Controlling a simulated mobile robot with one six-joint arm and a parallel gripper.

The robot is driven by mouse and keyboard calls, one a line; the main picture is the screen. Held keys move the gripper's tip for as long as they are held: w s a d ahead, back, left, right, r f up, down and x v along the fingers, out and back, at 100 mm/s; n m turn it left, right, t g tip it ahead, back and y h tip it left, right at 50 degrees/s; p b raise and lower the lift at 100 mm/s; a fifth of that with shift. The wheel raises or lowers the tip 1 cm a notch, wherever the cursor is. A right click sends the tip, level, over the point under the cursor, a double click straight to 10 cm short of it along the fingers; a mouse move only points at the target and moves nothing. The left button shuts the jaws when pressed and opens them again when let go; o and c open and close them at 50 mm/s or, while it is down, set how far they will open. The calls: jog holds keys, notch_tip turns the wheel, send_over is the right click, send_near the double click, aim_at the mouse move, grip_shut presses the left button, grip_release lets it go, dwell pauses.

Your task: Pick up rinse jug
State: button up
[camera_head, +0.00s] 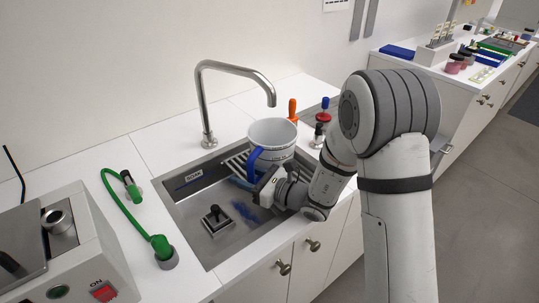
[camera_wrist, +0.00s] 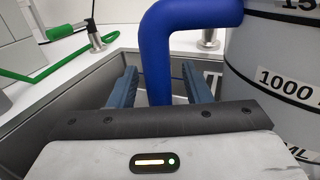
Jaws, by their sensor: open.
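The rinse jug (camera_head: 272,134) is a white jug with a blue handle (camera_head: 254,160). It stands at the sink, under the tap's spout. In the wrist view the jug's white wall (camera_wrist: 275,65) with volume marks fills the right side, and its blue handle (camera_wrist: 160,50) comes down in the middle. My gripper (camera_head: 262,178) is at the handle. In the wrist view my gripper (camera_wrist: 160,88) is open, with one finger on each side of the handle's vertical part. Gaps show between the handle and both fingers.
The steel sink (camera_head: 184,222) holds a black square piece with a knob (camera_head: 216,219). A tap (camera_head: 204,105) arches over the jug. A green hose (camera_head: 122,208) lies on the left counter. Orange- and blue-topped tools (camera_head: 322,115) stand behind my arm.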

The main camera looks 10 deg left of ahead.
jog(key=shift+c, duration=0.2)
grip_shut()
jog(key=shift+r, duration=0.1)
dwell(0.5)
